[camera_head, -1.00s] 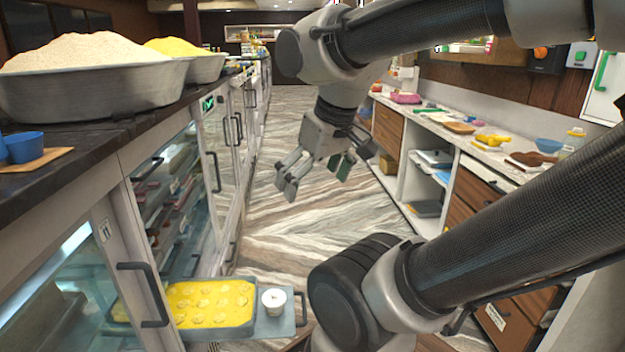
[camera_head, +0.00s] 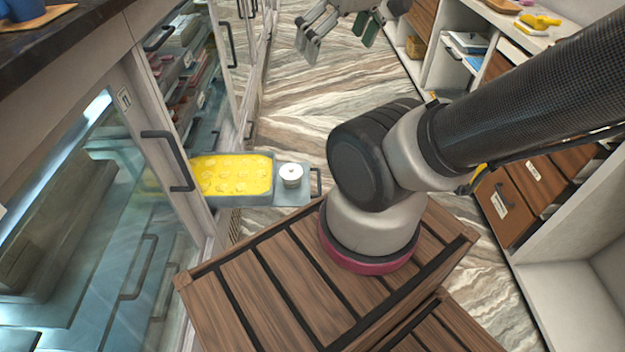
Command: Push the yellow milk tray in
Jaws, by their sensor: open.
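The yellow milk tray (camera_head: 238,176) is a grey-rimmed pan of yellow sweet with round pieces on top. It sits on a grey pull-out shelf (camera_head: 293,194) that sticks out from the glass display counter at the left, and its left end is hidden by the cabinet frame. A small white lidded cup (camera_head: 291,174) stands on the shelf, right of the tray. The shelf has a dark handle (camera_head: 316,182) at its outer end. My gripper (camera_head: 313,45) is open and empty at the top of the view, above the aisle floor, well apart from the tray.
The glass counter (camera_head: 140,75) with dark door handles (camera_head: 170,160) runs along the left. Striped marble floor (camera_head: 320,100) lies clear beyond the shelf. Wooden drawers (camera_head: 530,185) and an open white cabinet (camera_head: 570,280) line the right.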

